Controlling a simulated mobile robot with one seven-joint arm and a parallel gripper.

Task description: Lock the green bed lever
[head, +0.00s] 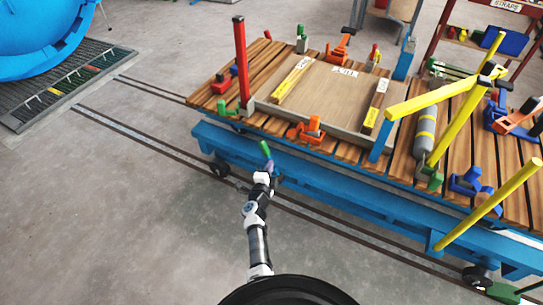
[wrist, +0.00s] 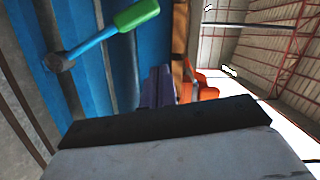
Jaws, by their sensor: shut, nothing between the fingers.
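The green bed lever (head: 265,149) stands up at the near side of the blue cart, its green grip uppermost on a blue rod. In the wrist view the lever's green grip (wrist: 137,14) is at the top, and its blue rod runs down left to a dark round pivot. My gripper (head: 273,178) is close to the lever in the head view and hides its lower part. In the wrist view my gripper's fingers (wrist: 158,87) are shut and empty, to the right of and below the lever. I see a gap between them and the lever there.
The blue cart frame (head: 340,190) carries a slatted wooden deck with a board (head: 322,92), orange clamps (head: 307,130) and a red post (head: 241,62). Yellow bars (head: 490,205) jut out on the right. Rails cross the floor under the cart.

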